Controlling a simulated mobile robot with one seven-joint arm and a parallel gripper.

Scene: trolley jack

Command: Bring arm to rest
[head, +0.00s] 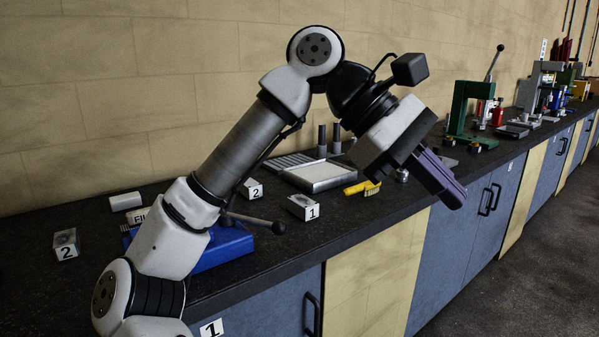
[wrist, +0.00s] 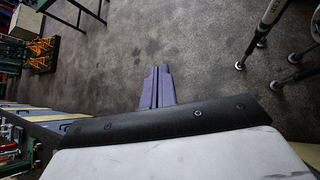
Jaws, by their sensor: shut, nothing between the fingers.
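My gripper (head: 447,188) is raised above the front edge of the long workbench, pointing down and to the right, with its purple fingers together and nothing in them. In the wrist view the fingers of my gripper (wrist: 159,70) lie side by side over the dark floor (wrist: 190,45). My arm is bent, rising from the lower left to a high elbow, then coming down to the gripper. The trolley jack is not clearly seen in either view.
The workbench (head: 285,245) carries a blue tool base (head: 222,248), numbered blocks (head: 303,207), a white-topped tray (head: 320,176), a yellow brush (head: 362,188) and a green press (head: 462,110). Metal legs (wrist: 268,30) stand on the floor at right in the wrist view. Open floor lies between.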

